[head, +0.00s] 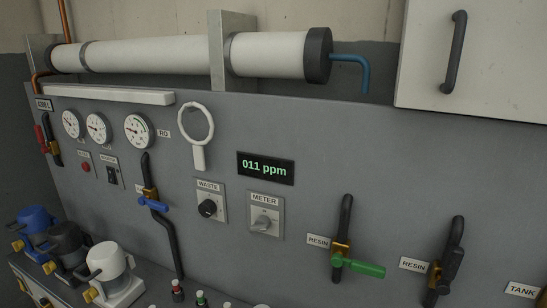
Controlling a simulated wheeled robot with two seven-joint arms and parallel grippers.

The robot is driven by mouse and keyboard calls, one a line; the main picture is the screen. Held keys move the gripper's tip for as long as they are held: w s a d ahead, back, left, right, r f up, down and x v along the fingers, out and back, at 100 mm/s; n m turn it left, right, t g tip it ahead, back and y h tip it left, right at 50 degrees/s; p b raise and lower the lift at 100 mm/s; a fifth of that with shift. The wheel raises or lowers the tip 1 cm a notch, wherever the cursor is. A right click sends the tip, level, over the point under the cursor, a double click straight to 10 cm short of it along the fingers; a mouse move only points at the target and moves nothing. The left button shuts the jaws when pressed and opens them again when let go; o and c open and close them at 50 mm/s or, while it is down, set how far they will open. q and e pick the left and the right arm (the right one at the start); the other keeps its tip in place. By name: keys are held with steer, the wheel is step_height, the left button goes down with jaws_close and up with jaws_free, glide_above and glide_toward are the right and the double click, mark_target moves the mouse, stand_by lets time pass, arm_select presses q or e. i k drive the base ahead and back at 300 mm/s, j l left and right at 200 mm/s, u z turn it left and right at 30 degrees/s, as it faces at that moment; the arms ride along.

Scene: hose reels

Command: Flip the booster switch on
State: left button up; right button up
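A small black rocker switch (112,175) on a pale plate sits on the left part of the grey panel (330,150), below the round gauges. The small label above it is too blurred to read surely, but it may be the booster switch. I cannot tell which way its rocker is tipped. Just left of it is a round red button or lamp (86,168). Neither of my grippers is in view, and nothing covers the switch.
A green-handled valve (358,266) is at right.

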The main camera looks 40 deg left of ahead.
mark_target(112, 179)
steer(key=u, duration=2.45)
steer(key=i+j+z, duration=0.35)
steer(key=j, duration=0.3)
steer(key=i+j+z, duration=0.2)
steer(key=j, duration=0.15)
steer(key=i+j+z, duration=0.2)
steer(key=j, duration=0.15)
steer(key=j+z, duration=0.2)
steer(key=j, duration=0.15)
steer(key=j+z, duration=0.15)
steer(key=j, duration=0.25)
steer(key=i, duration=0.05)
